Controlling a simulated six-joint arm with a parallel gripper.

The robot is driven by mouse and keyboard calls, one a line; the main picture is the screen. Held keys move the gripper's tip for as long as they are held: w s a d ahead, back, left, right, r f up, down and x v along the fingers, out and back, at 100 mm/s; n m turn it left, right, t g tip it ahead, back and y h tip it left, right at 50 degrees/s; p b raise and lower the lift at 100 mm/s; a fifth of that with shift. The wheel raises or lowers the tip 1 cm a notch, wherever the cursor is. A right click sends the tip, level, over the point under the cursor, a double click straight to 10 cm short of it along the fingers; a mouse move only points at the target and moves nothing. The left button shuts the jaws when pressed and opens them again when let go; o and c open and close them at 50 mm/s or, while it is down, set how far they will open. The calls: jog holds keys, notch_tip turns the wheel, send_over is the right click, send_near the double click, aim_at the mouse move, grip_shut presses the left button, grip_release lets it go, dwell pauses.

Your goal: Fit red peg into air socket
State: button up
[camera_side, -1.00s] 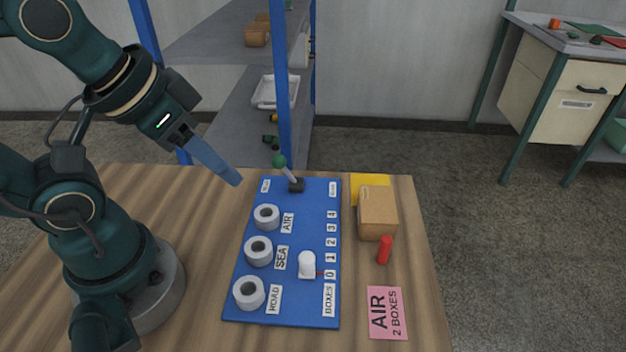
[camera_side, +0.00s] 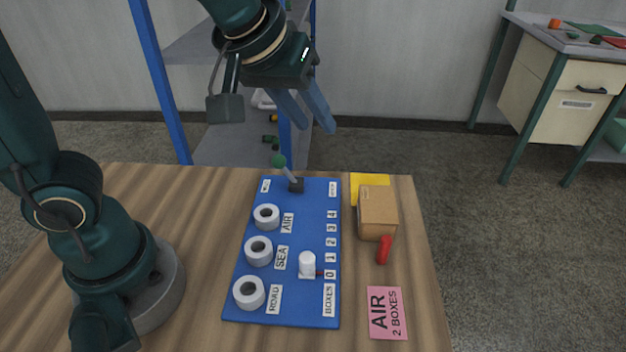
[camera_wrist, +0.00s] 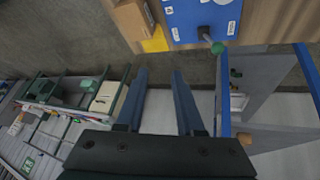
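The red peg (camera_side: 384,250) stands on the table just in front of the cardboard box, at the right of the blue board (camera_side: 290,300). The air socket (camera_side: 266,217) is a grey ring at the board's upper left, beside the AIR label (camera_side: 287,223); no peg shows in it. My gripper (camera_side: 316,127) is high above the board's far edge, open, with nothing between its fingers. In the wrist view my open gripper (camera_wrist: 160,72) points past the table edge. The peg and the sockets are out of the wrist view.
The sea socket (camera_side: 258,251) and road socket (camera_side: 249,293) are on the board, with a white knob (camera_side: 307,264) and a green-tipped lever (camera_side: 279,161). A cardboard box (camera_side: 377,213) touches a yellow block (camera_side: 370,184). A pink card (camera_side: 387,313) reads AIR, 2 BOXES.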

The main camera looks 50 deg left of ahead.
aim_at(386, 239)
jog(key=d+f+m, duration=0.1)
jog(key=d+f, duration=0.3)
jog(key=w+d+f+m+g, duration=0.1)
jog(key=d+f, duration=0.2)
jog(key=d, duration=0.1)
jog(key=w+d+f, duration=0.1)
jog(key=d+f, duration=0.3)
jog(key=shift+w+d+f+m+g, duration=0.15)
jog(key=shift+w+f+m+g, duration=0.1)
jog(key=shift+f+m+g, duration=0.15)
jog(key=shift+s+d+f, duration=0.1)
jog(key=shift+d+f, duration=0.05)
jog(key=shift+f, duration=0.15)
jog(key=shift+x, duration=2.3)
grip_shut()
